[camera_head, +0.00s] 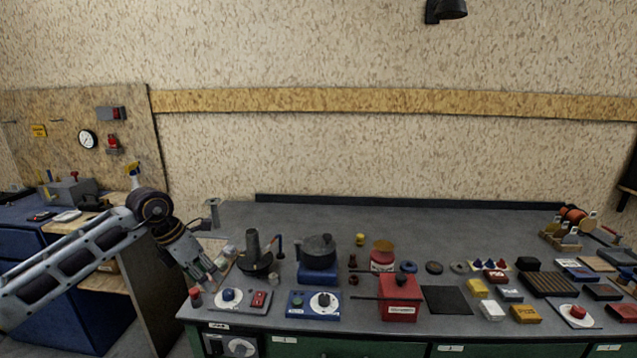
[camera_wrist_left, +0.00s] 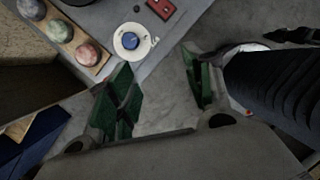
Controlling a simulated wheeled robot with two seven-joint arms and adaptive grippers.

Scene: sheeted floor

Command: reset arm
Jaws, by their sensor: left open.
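My left arm comes in from the left in the head view. Its gripper (camera_head: 208,282) hangs fingers down at the left front corner of the workbench (camera_head: 330,215). In the left wrist view the left gripper (camera_wrist_left: 163,88) shows two green-padded fingers spread apart with nothing between them. Bare grey floor shows behind the gap. The bench edge lies beyond the fingertips, with a blue knob on a white dial (camera_wrist_left: 132,41) nearest. My right gripper is not in view.
The bench carries a red switch (camera_head: 258,299), a blue device with a dial (camera_head: 314,304), a dark pot (camera_head: 319,251), a red box (camera_head: 400,297) and several small blocks at right. A blue cabinet (camera_head: 95,300) stands at left. The bench's back strip is mostly clear.

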